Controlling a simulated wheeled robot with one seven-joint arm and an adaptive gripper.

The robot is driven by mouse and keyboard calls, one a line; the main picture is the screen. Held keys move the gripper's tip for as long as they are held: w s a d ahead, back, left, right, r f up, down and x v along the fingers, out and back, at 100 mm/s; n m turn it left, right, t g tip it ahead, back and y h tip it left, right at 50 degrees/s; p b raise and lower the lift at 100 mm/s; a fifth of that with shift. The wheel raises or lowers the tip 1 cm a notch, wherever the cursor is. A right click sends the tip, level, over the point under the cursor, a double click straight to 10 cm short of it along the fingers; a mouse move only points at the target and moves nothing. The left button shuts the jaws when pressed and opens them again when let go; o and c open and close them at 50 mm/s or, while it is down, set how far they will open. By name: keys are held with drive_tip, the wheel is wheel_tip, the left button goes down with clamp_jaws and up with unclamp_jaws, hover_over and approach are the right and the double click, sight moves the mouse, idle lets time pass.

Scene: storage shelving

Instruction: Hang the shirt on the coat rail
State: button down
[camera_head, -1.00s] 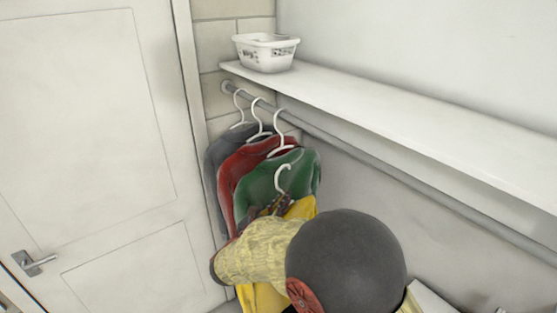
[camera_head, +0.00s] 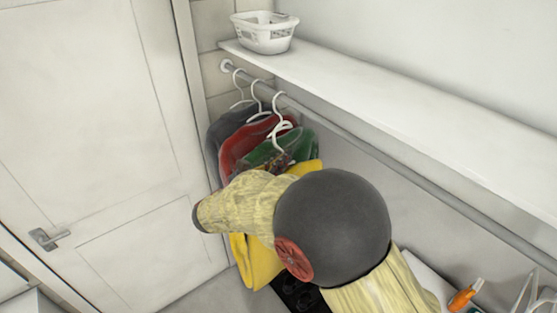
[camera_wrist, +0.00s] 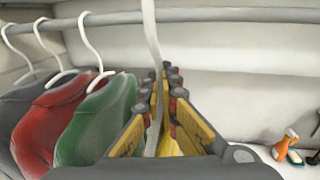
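The yellow shirt (camera_head: 258,262) hangs below my arm, largely hidden by it. It also shows as a yellow patch between my fingers in the wrist view (camera_wrist: 170,143). Its white hanger (camera_wrist: 151,35) rises between the two fingers of my gripper (camera_wrist: 160,85), which is shut on the hanger's stem. The stem crosses in front of the coat rail (camera_wrist: 235,15); the hook's top is cut off there. In the head view the hook (camera_head: 280,131) overlaps the green shirt's hanger, just below the rail (camera_head: 400,180). I cannot tell whether it touches the rail.
Green (camera_wrist: 97,120), red (camera_wrist: 55,122) and dark grey (camera_wrist: 20,105) shirts hang to the left. The rail right of my gripper is clear. A white shelf (camera_head: 400,110) with a white basket (camera_head: 265,33) is above. A door (camera_head: 90,140) stands left. An orange bottle (camera_head: 464,297) is lower right.

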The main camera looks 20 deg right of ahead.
drive_tip(key=shift+s+d+x, duration=0.3)
drive_tip(key=shift+s+x, duration=0.15)
drive_tip(key=shift+x, duration=1.8)
drive_tip(key=shift+s+d+x, duration=0.3)
drive_tip(key=shift+s+x, duration=0.15)
drive_tip(key=shift+x, duration=1.85)
drive_tip(key=shift+s+d+x, duration=0.35)
drive_tip(key=shift+s+x, duration=0.05)
drive_tip(key=shift+x, duration=1.85)
drive_tip(key=shift+f+b, duration=1)
drive_tip(key=shift+f, duration=0.05)
drive_tip(key=c, duration=2)
unclamp_jaws()
drive_tip(key=shift+o, duration=0.2)
